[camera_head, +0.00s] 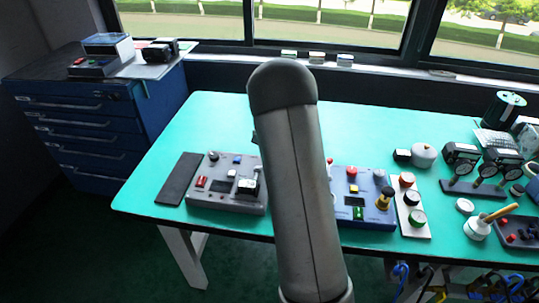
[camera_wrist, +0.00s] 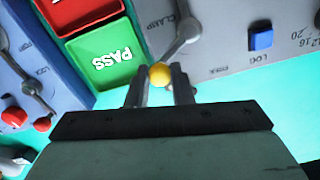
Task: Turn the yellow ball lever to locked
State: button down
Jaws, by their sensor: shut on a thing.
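The yellow ball (camera_wrist: 159,75) of the lever sits between the two fingertips of my gripper (camera_wrist: 160,87) in the wrist view. My gripper is shut on it. The grey lever arm (camera_wrist: 175,48) runs from the ball up and right to a round pivot on the grey panel (camera_wrist: 222,52). The word CLAMP is printed above and left of the pivot; no "locked" mark is readable. In the head view my arm covers the middle of the table, and neither the yellow ball nor my gripper can be made out.
In the wrist view, a green PASS block (camera_wrist: 104,55) lies left of the lever, and a blue button (camera_wrist: 260,36) lies right. A blue panel (camera_wrist: 30,70) with red-ball levers is at far left. In the head view, a grey control box (camera_head: 225,202) stands left of my arm.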

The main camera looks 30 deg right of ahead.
jog(key=shift+s+m, duration=0.45)
jog(key=shift+m, duration=0.65)
jog(key=c, duration=1.3)
grip_release()
jog(key=shift+s+a, duration=0.1)
notch_tip(320, 180, up, 18)
jog(key=shift+f, duration=0.25)
